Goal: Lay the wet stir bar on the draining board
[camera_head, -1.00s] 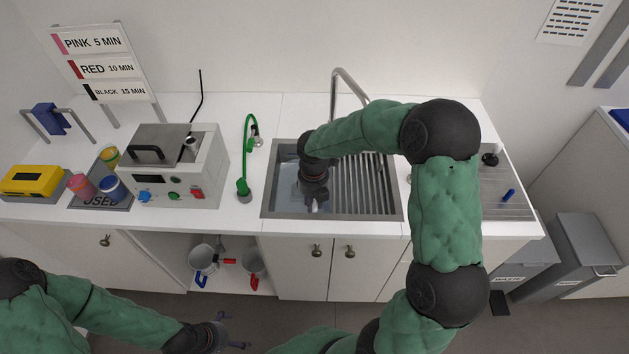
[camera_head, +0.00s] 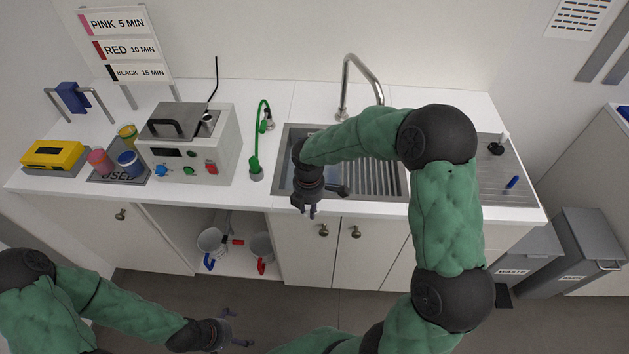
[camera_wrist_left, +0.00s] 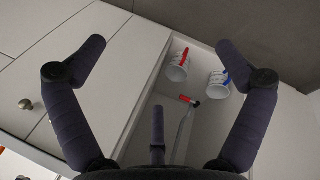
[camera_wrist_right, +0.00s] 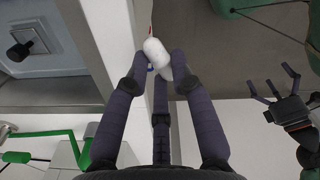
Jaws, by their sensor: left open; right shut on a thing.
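My right gripper (camera_head: 308,207) is shut on a white, rounded stir bar (camera_wrist_right: 155,53), seen between its fingertips in the right wrist view. My left gripper (camera_head: 232,330) is open and empty, low in front of the cabinets.
The sink basin (camera_wrist_right: 50,62) lies beside the right gripper, under a tall tap (camera_head: 346,85). A grey heating unit (camera_head: 190,150), a green hose (camera_head: 256,150), coloured cups (camera_head: 100,160) and a yellow box (camera_head: 52,155) stand left. A metal plate (camera_head: 490,185) lies right. Jugs (camera_head: 211,240) stand below.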

